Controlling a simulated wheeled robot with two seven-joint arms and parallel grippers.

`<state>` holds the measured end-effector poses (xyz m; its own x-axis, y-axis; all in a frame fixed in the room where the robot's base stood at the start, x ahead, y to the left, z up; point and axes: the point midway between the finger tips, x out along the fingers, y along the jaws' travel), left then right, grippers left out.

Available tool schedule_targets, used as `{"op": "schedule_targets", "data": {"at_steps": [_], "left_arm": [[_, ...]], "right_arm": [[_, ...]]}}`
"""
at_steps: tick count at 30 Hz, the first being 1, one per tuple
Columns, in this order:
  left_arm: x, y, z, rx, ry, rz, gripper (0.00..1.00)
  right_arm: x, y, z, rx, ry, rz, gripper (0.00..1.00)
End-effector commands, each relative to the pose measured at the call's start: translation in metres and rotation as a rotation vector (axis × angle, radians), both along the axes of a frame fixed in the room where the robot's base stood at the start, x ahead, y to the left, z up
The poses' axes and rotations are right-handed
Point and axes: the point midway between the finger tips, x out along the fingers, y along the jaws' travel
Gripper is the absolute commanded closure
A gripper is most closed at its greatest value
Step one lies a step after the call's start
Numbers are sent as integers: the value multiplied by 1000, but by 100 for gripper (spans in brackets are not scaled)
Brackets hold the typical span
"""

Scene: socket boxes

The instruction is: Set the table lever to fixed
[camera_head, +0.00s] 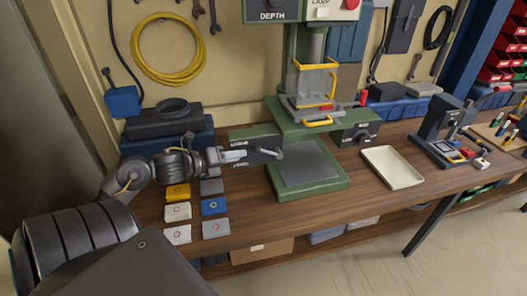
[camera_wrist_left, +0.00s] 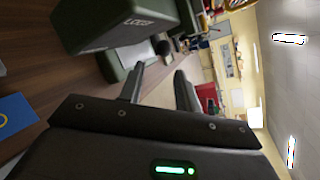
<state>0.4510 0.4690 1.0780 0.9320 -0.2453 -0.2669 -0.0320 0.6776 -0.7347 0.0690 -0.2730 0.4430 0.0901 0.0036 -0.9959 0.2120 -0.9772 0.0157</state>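The green drill press has a dark panel on its left side with white lettering. The table lever (camera_head: 268,152) is a grey handle in front of that panel, slanting down to the right with a rounded end. My left gripper (camera_head: 240,155) comes in from the left and is close to the panel and lever. In the left wrist view its two fingers (camera_wrist_left: 158,80) are apart with nothing held between them. A dark rounded knob (camera_wrist_left: 162,47) shows just beyond the fingertips, near the panel lettered LOOSE (camera_wrist_left: 135,20). Contact cannot be told. My right gripper is not in view.
Several coloured square boxes, including a blue one (camera_head: 213,206), lie on the bench below my left arm. The press's green base plate (camera_head: 310,184) is right of the gripper. A cream tray (camera_head: 392,168) is farther right. Dark cases (camera_head: 162,122) stand behind the arm.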

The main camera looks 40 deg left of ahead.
Motion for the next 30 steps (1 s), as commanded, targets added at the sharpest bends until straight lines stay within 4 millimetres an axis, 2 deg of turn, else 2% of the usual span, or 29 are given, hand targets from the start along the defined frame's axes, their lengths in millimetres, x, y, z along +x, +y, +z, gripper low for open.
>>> {"op": "schedule_targets", "data": {"at_steps": [8, 21, 24, 30], "left_arm": [[8, -1, 2, 15, -10, -15, 67], [76, -20, -15, 10, -10, -12, 67], [88, -23, -19, 10, -9, -10, 67], [100, -27, -25, 13, -8, -12, 67]], "right_arm": [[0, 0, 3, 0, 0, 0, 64], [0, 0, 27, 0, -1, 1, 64], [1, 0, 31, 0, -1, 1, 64], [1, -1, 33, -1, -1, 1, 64]]}}
